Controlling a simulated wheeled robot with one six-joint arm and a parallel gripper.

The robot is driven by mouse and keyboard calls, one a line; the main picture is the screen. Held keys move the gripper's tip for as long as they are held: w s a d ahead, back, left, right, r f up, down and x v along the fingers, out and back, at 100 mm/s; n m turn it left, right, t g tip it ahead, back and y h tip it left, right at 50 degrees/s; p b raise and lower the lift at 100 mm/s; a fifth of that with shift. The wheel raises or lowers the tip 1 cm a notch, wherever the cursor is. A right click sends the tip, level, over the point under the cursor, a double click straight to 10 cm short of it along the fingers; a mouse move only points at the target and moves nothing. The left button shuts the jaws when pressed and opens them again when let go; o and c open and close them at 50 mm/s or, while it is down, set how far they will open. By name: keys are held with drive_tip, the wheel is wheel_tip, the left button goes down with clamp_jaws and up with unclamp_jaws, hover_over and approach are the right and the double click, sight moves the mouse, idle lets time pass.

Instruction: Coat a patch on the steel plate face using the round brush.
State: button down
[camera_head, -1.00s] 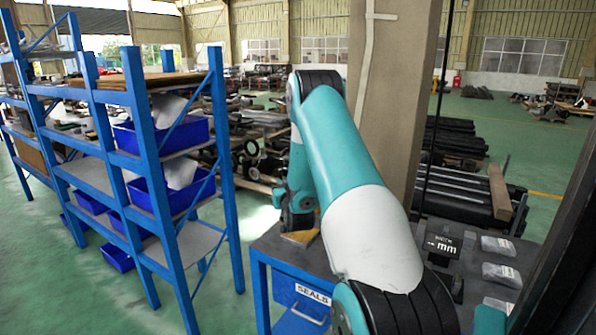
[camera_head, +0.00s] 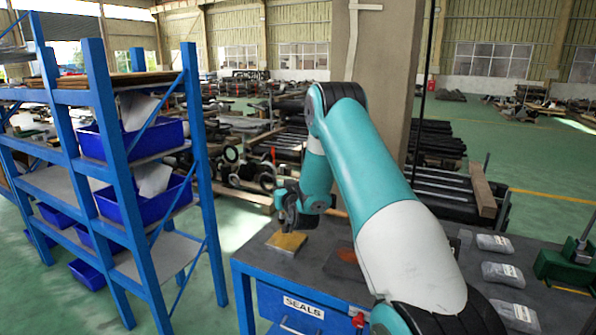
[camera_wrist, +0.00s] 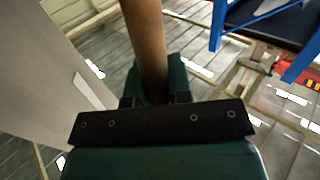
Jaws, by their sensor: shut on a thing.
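My gripper (camera_wrist: 150,98) is shut on a brown, round wooden handle in the wrist view, which I take to be the round brush (camera_wrist: 146,35). The handle runs up out of the picture, and no bristles show. In the head view my gripper (camera_head: 288,212) hangs at the far left part of the bench, above a yellowish block; the brush cannot be made out there. A flat reddish-brown patch (camera_head: 348,256) lies on the bench beside my arm; I cannot tell whether it is the steel plate. No other plate face is clear.
The grey-topped blue bench (camera_head: 330,282) carries the yellowish block (camera_head: 287,242), grey labelled pouches (camera_head: 502,273) and a green device (camera_head: 570,265). A blue shelf rack (camera_head: 205,170) with bins stands left. A pillar (camera_head: 385,70) rises behind my arm. Green floor lies between rack and bench.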

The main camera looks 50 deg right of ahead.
wheel_tip(320, 180, up, 11)
drive_tip(key=p, duration=0.3)
drive_tip(key=shift+d, duration=0.3)
drive_tip(key=shift+f, duration=0.15)
idle(0.9)
